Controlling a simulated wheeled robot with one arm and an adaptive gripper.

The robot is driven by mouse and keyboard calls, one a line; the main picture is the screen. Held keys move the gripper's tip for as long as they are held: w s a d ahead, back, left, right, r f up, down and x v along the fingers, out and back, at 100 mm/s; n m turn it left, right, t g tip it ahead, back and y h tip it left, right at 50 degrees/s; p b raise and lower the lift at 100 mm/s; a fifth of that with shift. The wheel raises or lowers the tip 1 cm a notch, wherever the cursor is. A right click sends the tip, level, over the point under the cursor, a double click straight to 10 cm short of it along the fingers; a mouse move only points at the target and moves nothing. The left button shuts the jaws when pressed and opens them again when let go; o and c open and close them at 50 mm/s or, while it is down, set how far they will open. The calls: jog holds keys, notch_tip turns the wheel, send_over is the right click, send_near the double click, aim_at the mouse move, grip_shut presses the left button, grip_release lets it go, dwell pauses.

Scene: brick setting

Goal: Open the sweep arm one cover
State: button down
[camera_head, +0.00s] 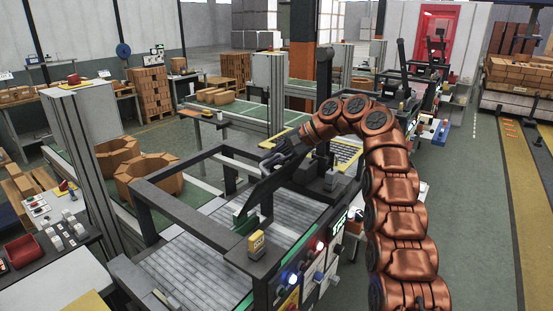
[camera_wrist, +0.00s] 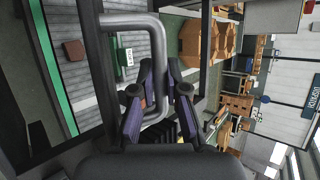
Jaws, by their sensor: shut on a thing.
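My copper-coloured arm reaches over a dark-framed machine (camera_head: 180,222) in the head view. My gripper (camera_head: 272,160) is at the upper part of this frame, by a slanted dark panel (camera_head: 266,188). In the wrist view my gripper (camera_wrist: 159,88) is shut on a grey bent tube handle (camera_wrist: 130,21), which runs between the fingers. The handle appears fixed to a dark bar (camera_wrist: 92,40), which looks like part of the sweep arm one cover. The fingers hide part of the handle. I cannot tell how far the cover is raised.
A yellow block (camera_head: 256,244) stands on the machine's near edge, above lit buttons (camera_head: 290,278). A grey post (camera_head: 85,150) rises left of the machine. The floor on the right (camera_head: 480,200) is clear.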

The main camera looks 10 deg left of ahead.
jog(key=shift+s+a+f, duration=0.2)
jog(key=shift+s+a, duration=0.2)
jog(key=shift+a, duration=0.05)
jog(key=c, duration=1.4)
grip_release()
jog(key=shift+s+a+g, duration=0.2)
jog(key=shift+a+g, duration=0.1)
jog(key=shift+a, duration=0.05)
jog(key=shift+o, duration=1.1)
jog(key=shift+w+d, duration=0.25)
jog(key=shift+d, duration=0.15)
jog(key=shift+w+d+r, duration=0.15)
